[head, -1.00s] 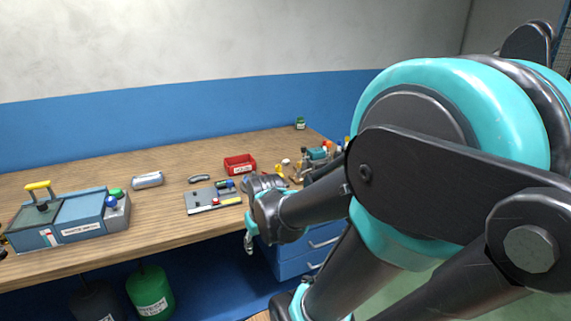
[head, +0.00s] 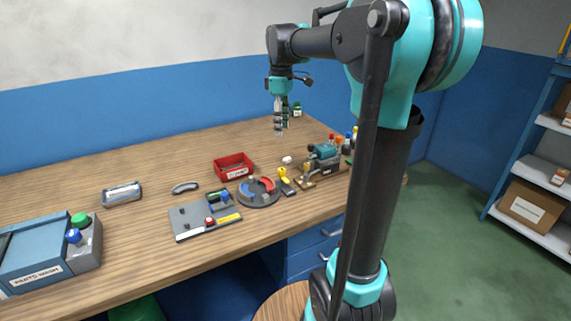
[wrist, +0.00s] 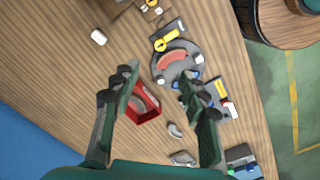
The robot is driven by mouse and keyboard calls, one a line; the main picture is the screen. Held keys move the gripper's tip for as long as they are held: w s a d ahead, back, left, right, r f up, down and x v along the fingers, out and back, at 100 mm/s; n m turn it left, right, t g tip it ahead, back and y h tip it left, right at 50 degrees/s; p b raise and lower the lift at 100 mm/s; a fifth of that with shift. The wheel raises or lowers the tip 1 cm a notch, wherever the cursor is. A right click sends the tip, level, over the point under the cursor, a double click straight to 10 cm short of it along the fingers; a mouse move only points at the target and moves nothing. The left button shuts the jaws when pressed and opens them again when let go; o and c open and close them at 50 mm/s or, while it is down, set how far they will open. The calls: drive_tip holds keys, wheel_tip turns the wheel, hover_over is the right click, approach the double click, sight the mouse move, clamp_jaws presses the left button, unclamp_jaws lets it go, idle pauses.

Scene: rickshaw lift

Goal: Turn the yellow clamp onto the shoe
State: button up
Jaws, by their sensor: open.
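The yellow piece that looks like the clamp (head: 283,174) sits on a dark block just right of a round grey plate (head: 259,203). It also shows in the wrist view (wrist: 166,41), at the upper edge of the plate. On the plate lie a red curved shoe (head: 267,184) and a blue one (head: 246,188). The red shoe shows clearly in the wrist view (wrist: 173,61); my right finger covers part of the plate's lower side. The clamp looks apart from the red shoe. My gripper (head: 280,130) is open and empty, pointing down high above the bench, behind the plate.
A red bin (head: 234,165) stands behind the plate. A grey board (head: 204,219) with coloured parts is on its left. A green machine (head: 323,154) and bottles stand on its right. A blue parts washer (head: 45,257) is far left.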

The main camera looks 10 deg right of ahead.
sight(282, 169)
wheel_tip(282, 169, down, 16)
drive_tip(key=shift+r, duration=0.25)
idle(0.3)
clamp_jaws()
